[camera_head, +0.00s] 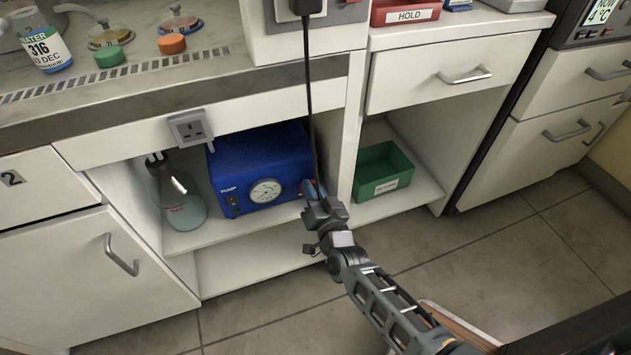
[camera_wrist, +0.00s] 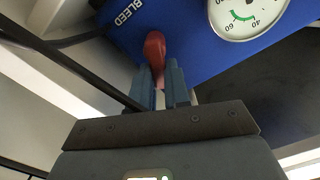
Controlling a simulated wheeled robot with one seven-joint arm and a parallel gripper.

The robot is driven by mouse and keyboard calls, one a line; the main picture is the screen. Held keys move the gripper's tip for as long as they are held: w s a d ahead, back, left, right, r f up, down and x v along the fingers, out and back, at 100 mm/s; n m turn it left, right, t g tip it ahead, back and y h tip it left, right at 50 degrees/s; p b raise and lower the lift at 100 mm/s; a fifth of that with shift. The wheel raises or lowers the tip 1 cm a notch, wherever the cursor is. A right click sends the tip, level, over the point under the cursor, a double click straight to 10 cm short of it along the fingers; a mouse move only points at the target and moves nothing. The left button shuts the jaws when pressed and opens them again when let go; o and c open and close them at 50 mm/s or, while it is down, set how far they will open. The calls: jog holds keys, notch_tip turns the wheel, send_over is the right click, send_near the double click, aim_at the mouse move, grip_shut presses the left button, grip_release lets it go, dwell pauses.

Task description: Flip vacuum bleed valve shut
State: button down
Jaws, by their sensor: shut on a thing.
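The blue vacuum pump (camera_head: 262,160) stands on the open shelf under the bench, with a round white gauge on its front. In the wrist view the pump's blue face (camera_wrist: 185,35) carries the word BLEED and the gauge (camera_wrist: 245,14). The red bleed valve lever (camera_wrist: 154,50) shows below that label. My gripper (camera_wrist: 162,88) is shut on the lower part of the lever, with the red end sticking out beyond the fingers. In the head view my gripper (camera_head: 313,190) is at the pump's right front edge and hides most of the lever.
A black cable (camera_head: 309,90) hangs down close to my gripper and crosses the wrist view. A glass flask (camera_head: 180,203) stands left of the pump. A green bin (camera_head: 382,171) sits in the compartment to the right, past a white divider (camera_head: 352,130).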

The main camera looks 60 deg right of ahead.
jog(key=n+p, duration=0.2)
jog(key=n, duration=0.1)
jog(key=shift+w+a+r, duration=0.15)
jog(key=shift+a+r, duration=0.05)
jog(key=shift+a, duration=0.15)
jog(key=shift+w+a+f+n+p, duration=0.15)
jog(key=shift+n+p, duration=0.35)
jog(key=shift+n, duration=0.7)
jog(key=shift+a, duration=0.1)
jog(key=c, duration=1.1)
grip_release()
jog(key=shift+p+v, duration=0.45)
jog(key=shift+v, duration=3.4)
